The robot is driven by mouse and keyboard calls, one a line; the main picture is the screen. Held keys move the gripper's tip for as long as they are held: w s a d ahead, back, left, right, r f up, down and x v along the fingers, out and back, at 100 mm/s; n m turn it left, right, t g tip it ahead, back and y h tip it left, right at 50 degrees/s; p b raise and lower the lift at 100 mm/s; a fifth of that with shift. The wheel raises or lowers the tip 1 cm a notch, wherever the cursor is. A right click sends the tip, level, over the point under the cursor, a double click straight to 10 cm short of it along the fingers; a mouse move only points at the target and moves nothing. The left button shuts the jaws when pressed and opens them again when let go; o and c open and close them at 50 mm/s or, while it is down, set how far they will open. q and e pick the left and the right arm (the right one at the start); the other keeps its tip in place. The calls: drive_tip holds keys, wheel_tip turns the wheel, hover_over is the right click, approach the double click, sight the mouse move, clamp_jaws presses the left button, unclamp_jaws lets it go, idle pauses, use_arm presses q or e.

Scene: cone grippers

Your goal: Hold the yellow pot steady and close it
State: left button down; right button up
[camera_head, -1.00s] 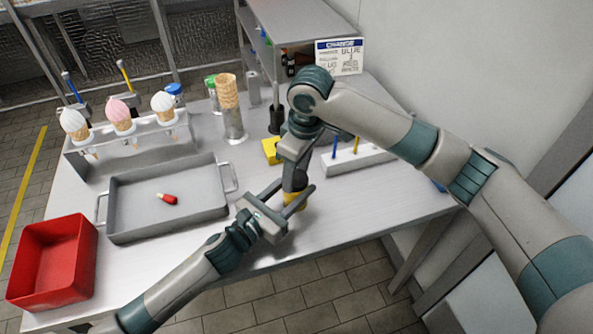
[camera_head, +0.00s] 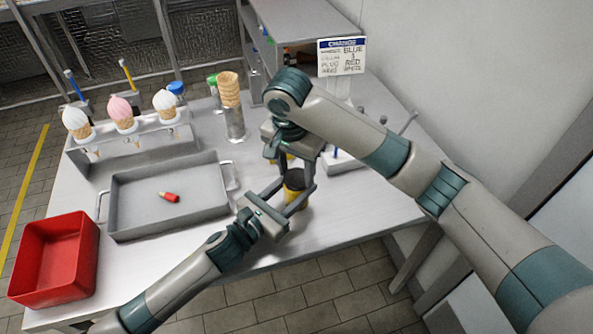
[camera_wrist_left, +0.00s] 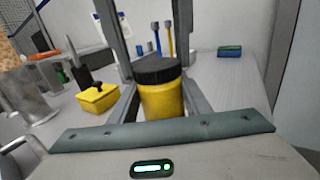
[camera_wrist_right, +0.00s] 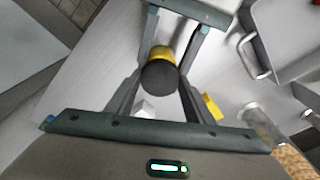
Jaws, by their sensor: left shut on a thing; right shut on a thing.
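The yellow pot (camera_head: 291,200) stands upright near the table's front edge, and it also shows in the left wrist view (camera_wrist_left: 166,100). Its round black lid (camera_wrist_left: 156,70) sits on top; it is also seen from above in the right wrist view (camera_wrist_right: 160,77). I cannot tell how tight the lid is. My left gripper (camera_head: 296,194) is shut on the pot from the side, one finger on each side. My right gripper (camera_head: 293,175) points down from above and is shut on the lid. Its fingers flank the lid in the left wrist view.
A yellow box with a black knob (camera_wrist_left: 98,97) stands close behind. A grey tray (camera_head: 120,221) holding a red-and-white piece (camera_head: 169,197), a red bin (camera_head: 28,295) and a cone rack (camera_head: 90,160) are to the left. A sign (camera_head: 341,56) stands at the back.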

drive_tip(key=m, duration=0.6)
drive_tip(key=shift+w+a+m+g+h, duration=0.1)
drive_tip(key=shift+m+g+h, duration=0.2)
drive_tip(key=o, duration=1.1)
drive_tip(key=shift+c, duration=0.2)
wheel_tip(320, 180, up, 12)
drive_tip(key=a, duration=0.1)
drive_tip(key=shift+s+a, duration=0.15)
drive_tip(key=shift+s, duration=0.25)
use_arm(q)
drive_tip(key=c, duration=0.9)
unclamp_jaws()
drive_tip(key=shift+s+a, duration=0.1)
use_arm(e)
drive_tip(key=shift+f, duration=0.1)
